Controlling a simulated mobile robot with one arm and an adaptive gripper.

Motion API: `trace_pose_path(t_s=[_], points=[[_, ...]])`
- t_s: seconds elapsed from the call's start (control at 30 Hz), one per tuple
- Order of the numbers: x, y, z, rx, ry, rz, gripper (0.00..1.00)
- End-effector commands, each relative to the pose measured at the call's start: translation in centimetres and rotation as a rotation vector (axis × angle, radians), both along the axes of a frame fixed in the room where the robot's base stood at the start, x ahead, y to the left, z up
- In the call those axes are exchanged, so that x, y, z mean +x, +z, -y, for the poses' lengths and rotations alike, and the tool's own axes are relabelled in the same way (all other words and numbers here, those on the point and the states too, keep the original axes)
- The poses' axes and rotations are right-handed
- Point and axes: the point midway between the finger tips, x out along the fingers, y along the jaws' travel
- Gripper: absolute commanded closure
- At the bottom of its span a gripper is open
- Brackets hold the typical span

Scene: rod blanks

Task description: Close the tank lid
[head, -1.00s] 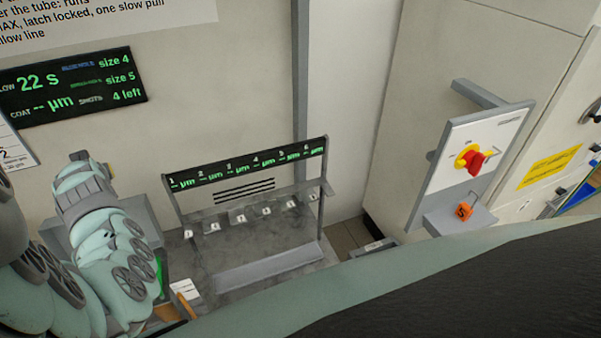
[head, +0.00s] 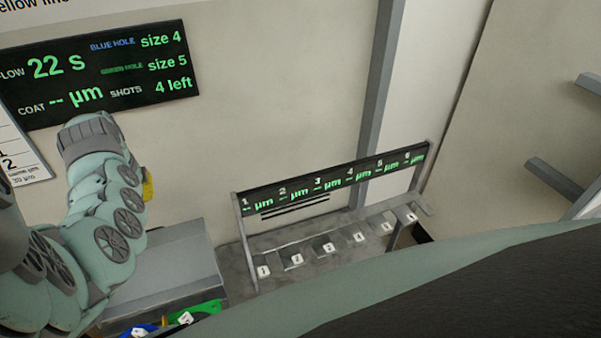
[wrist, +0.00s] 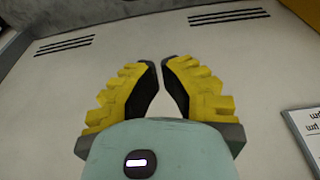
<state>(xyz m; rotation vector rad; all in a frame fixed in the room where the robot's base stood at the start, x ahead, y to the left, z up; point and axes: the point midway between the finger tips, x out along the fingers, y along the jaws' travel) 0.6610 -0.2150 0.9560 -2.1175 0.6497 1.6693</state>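I cannot make out a tank or its lid for certain in either view. A grey box-like body with a flat top (head: 165,265) stands below my arm in the head view; I cannot tell if it is the tank. My gripper shows in the wrist view (wrist: 160,62) with its yellow fingertips almost together and nothing between them. It faces a pale panel (wrist: 225,50) with dark slots. In the head view only a bit of its yellow finger shows behind my arm at the left.
A numbered rack (head: 340,250) with a display strip (head: 335,180) stands right of the grey box. A black readout board (head: 100,75) hangs on the wall. Blue and green items (head: 195,315) lie at the bottom left. Grey bars (head: 555,178) jut out at the right.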

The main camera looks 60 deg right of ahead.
Motion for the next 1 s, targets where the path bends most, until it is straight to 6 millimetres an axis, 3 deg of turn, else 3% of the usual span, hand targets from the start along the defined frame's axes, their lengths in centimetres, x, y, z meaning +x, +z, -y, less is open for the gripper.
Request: trace_pose_path(t_s=[1.0], points=[[1.3, -6.5, 0.9, 0.003, -0.003, 0.001, 1.0]])
